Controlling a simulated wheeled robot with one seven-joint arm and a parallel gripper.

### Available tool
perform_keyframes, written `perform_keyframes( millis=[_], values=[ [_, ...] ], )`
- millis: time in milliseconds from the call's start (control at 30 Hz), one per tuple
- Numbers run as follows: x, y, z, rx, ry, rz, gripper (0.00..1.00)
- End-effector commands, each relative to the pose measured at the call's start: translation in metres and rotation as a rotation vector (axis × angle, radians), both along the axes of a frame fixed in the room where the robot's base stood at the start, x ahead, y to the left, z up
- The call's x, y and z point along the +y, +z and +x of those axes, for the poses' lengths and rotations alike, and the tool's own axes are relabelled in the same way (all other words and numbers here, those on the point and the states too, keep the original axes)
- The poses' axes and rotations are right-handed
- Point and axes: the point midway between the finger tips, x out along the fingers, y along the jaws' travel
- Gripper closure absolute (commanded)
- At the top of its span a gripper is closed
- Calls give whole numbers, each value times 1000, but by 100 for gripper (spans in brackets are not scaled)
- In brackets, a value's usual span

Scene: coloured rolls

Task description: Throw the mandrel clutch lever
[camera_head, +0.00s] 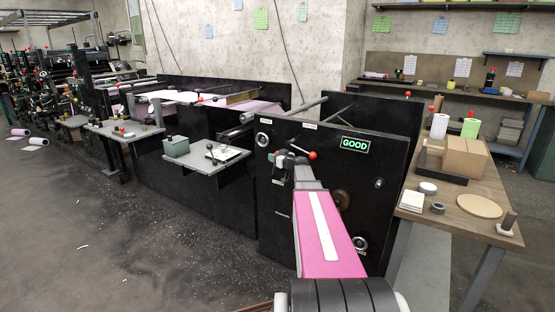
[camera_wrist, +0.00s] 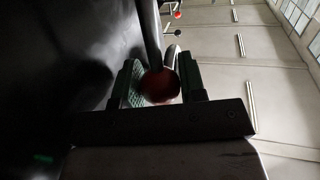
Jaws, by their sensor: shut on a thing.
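A black lever with a dark red ball knob (camera_wrist: 160,87) shows in the wrist view. My gripper (camera_wrist: 160,88) has its green-padded fingers on either side of the knob and is shut on it. In the head view my gripper (camera_head: 279,159) is at the black machine panel (camera_head: 385,160), and the held knob is mostly hidden there. A bright red knob (camera_head: 312,155) on a dark lever shows just right of my gripper. Two small labels sit above; I cannot read them, so I cannot tell which lever is the mandrel clutch.
A wooden bench (camera_head: 460,205) with cartons and rolls stands right. The floor at left is largely clear.

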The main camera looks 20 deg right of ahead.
Motion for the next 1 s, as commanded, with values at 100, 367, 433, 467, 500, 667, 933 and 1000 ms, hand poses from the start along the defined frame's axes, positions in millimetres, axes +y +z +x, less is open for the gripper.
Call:
perform_keyframes(
  millis=[100, 367, 433, 467, 500, 667, 933, 1000],
  values=[
    [5, 1, 5, 34, 5, -30, 100],
    [12, 1, 13, 111, 5, -88, 100],
    [14, 1, 15, 131, 5, -103, 100],
    [15, 1, 16, 139, 5, -112, 100],
    [16, 1, 18, 151, 6, -120, 100],
    [20, -1, 23, 155, 6, -120, 100],
    [30, -4, 35, 155, 8, -120, 100],
    [33, -6, 39, 155, 7, -119, 100]
  ],
)
